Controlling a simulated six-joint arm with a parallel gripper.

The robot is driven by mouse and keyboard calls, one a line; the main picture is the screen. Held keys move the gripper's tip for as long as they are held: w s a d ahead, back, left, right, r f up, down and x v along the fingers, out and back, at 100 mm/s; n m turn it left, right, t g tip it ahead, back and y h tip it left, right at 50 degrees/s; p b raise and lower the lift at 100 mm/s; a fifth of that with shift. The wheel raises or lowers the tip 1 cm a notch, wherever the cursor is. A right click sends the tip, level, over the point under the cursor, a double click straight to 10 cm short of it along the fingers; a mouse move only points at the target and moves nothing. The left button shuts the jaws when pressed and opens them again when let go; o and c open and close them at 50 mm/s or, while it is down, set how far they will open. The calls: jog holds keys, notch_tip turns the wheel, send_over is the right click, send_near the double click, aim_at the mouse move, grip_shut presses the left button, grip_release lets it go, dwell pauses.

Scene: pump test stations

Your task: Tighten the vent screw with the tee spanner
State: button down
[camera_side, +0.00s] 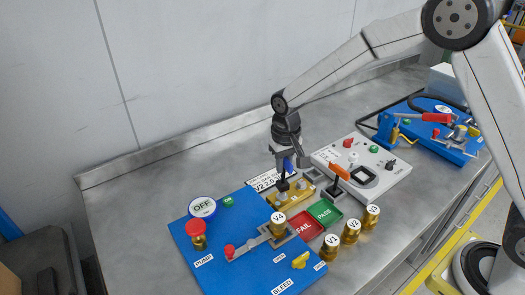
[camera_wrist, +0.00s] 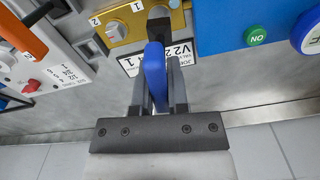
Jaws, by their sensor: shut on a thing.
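My gripper (camera_side: 285,163) is shut on a blue handle (camera_wrist: 154,75), which also shows between the fingers in the side view (camera_side: 289,166). A black part (camera_wrist: 159,30) lies beyond the blue handle, at the end of a brass block (camera_wrist: 125,25). In the side view this black part (camera_side: 282,186) is at the brass block (camera_side: 295,193); I cannot tell whether it is seated in it. Another tool with an orange handle (camera_side: 339,172) stands just right of the block. I cannot tell by shape which is the tee spanner. I cannot make out the vent screw for certain.
The blue pump board (camera_side: 240,262) lies in front, with a red knob (camera_side: 196,228) and yellow knob (camera_side: 300,260). Red FAIL (camera_side: 304,228) and green PASS (camera_side: 325,213) trays and several brass cylinders (camera_side: 351,231) stand nearby. A white panel (camera_side: 385,180) is behind right. The bench's left is clear.

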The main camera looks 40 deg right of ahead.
jog(key=shift+r, duration=1.55)
jog(key=shift+d, duration=0.1)
